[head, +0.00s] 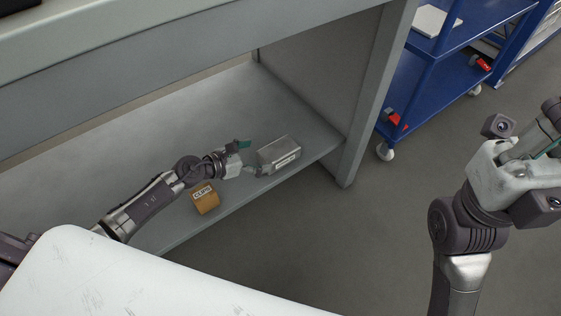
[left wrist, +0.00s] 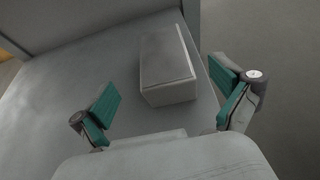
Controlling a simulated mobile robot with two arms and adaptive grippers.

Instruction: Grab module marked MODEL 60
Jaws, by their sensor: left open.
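A grey box-shaped module (head: 279,155) with a pale label on its front side lies on the lower shelf, near the front edge; its lettering is too small to read. My left gripper (head: 248,158) is open just to the left of it, apart from it. In the left wrist view the module (left wrist: 168,63) shows ahead of and between the two green-padded fingers of the left gripper (left wrist: 165,105), with nothing in the grip. My right gripper (head: 550,160) is at the right edge of the head view, away from the shelf, and its fingers are partly cut off.
An orange-brown box marked CLIPS (head: 206,199) sits on the shelf (head: 290,100) below my left forearm. The shelf's side panel (head: 372,95) stands right of the module. A blue cart (head: 425,75) stands beyond it. The shelf behind the module is clear.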

